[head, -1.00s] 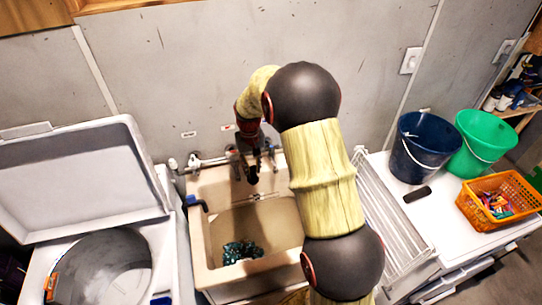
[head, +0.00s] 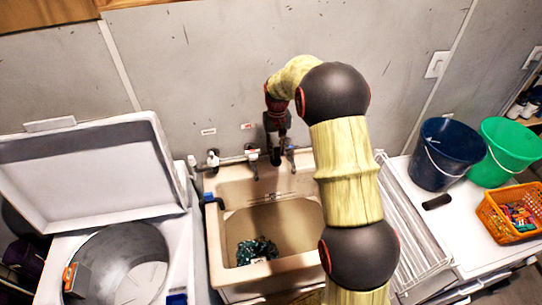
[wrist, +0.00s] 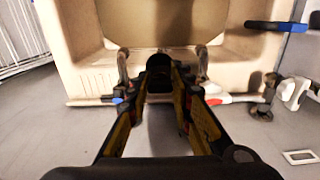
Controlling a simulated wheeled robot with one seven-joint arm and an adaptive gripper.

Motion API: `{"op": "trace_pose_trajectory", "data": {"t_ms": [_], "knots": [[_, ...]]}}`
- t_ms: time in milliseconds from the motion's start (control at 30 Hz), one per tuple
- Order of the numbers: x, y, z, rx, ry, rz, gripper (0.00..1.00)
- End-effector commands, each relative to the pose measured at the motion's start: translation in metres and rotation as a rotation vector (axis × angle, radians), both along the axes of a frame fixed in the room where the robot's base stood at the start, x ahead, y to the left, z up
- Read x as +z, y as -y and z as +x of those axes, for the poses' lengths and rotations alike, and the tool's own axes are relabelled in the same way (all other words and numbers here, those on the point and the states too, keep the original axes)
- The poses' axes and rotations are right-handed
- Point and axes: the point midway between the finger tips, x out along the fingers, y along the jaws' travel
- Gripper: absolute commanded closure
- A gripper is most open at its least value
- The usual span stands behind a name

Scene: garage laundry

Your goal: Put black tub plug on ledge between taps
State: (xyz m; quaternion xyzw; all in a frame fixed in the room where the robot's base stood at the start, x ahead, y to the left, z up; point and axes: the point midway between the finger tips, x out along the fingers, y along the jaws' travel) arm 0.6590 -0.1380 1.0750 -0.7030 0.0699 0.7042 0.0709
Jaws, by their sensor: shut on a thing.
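My gripper (head: 276,150) is at the back of the beige tub sink (head: 214,240), near the wall. In the wrist view my gripper (wrist: 161,76) is shut on the black tub plug (wrist: 159,61), whose dark end shows between the fingertips. The plug is between two taps, one spout (wrist: 122,66) on the left and the other (wrist: 203,65) on the right. The pale ledge (wrist: 83,88) of the sink runs beneath and beside them. I cannot tell whether the plug touches the ledge. In the head view the plug is hard to separate from the dark fingers.
A dark patterned thing (head: 257,250) lies in the basin. An open washer (head: 110,215) stands left. A white rack (head: 405,230), a dark blue bucket (head: 447,155), a green bucket (head: 505,152) and an orange basket (head: 510,212) are right. A blue-handled fitting (wrist: 275,26) sits at the sink's side.

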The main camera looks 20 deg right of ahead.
Motion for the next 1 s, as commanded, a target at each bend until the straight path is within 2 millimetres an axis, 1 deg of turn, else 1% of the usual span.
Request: {"op": "trace_pose_trajectory", "data": {"t_ms": [33,100,167,300,433,733,900,1000], "knots": [[-0.005,0.001,0.01,0.0,0.0,0.0,1.0],[-0.011,0.003,0.022,0.001,0.0,0.0,1.0],[-0.017,0.004,0.032,0.001,-0.001,0.0,1.0],[-0.041,0.007,0.05,0.0,-0.001,0.0,1.0],[-0.057,0.009,0.064,0.0,0.0,0.0,1.0],[-0.071,0.01,0.076,0.0,0.001,0.0,1.0],[-0.095,0.01,0.076,0.0,-0.002,0.0,1.0],[-0.102,0.01,0.077,0.0,0.001,0.0,1.0]]}}
